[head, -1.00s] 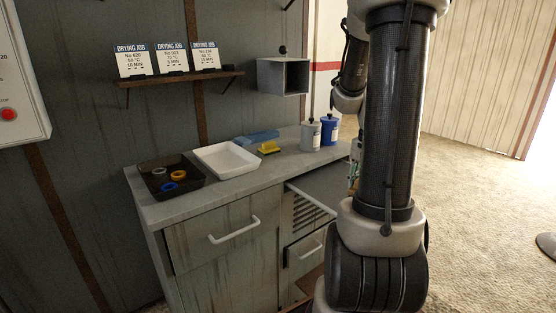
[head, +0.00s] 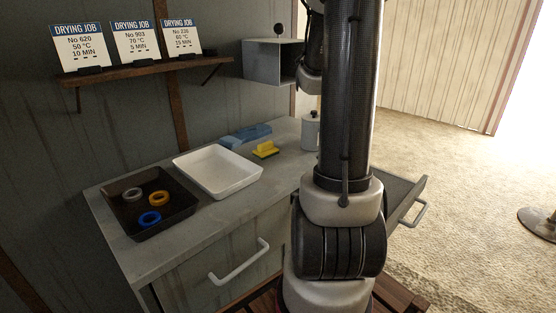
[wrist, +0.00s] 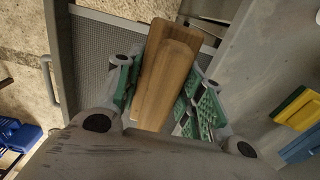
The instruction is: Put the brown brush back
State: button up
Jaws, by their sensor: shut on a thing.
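The brown brush (wrist: 168,75) shows in the wrist view as a long wooden block. My gripper (wrist: 156,88) is shut on it, with green-padded fingers on both of its sides. The brush is tilted slightly in the picture, and its underside is hidden. Below and beyond it is an open drawer with a grey perforated floor (wrist: 95,60). The drawer's front and handle (head: 413,207) show in the head view to the right of my arm. I cannot tell the height of the brush above the drawer. My gripper is hidden in the head view.
On the counter stand a black tray (head: 133,222) with rings, a white tray (head: 247,180), a yellow-topped brush (head: 265,149), a blue item (head: 246,134) and a grey bottle (head: 310,131). A grey open box (head: 262,68) is on the wall.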

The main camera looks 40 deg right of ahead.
send_over(286, 166)
jog(key=shift+s, duration=0.15)
jog(key=shift+f, duration=1.75)
jog(key=shift+f, duration=0.15)
jog(key=o, duration=1.1)
